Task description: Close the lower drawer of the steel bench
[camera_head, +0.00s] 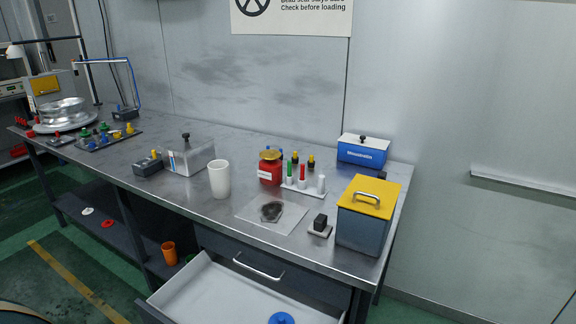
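The steel bench (140,180) runs along the wall from the far left to the right. Its lower drawer (212,293) is pulled out toward me at the bottom of the head view, with a pale interior. A blue round object (281,319) lies in it, cut off by the picture's lower edge. The drawer's front panel is mostly out of frame. Above it, the upper drawer (300,284) with a metal handle (258,268) looks shut. Neither of my grippers shows.
On the bench top stand a white cup (219,179), a red jar (270,168), a grey bin with a yellow lid (360,232) and a blue box (362,151). An orange cup (169,253) stands on the lower shelf. The green floor at left looks clear.

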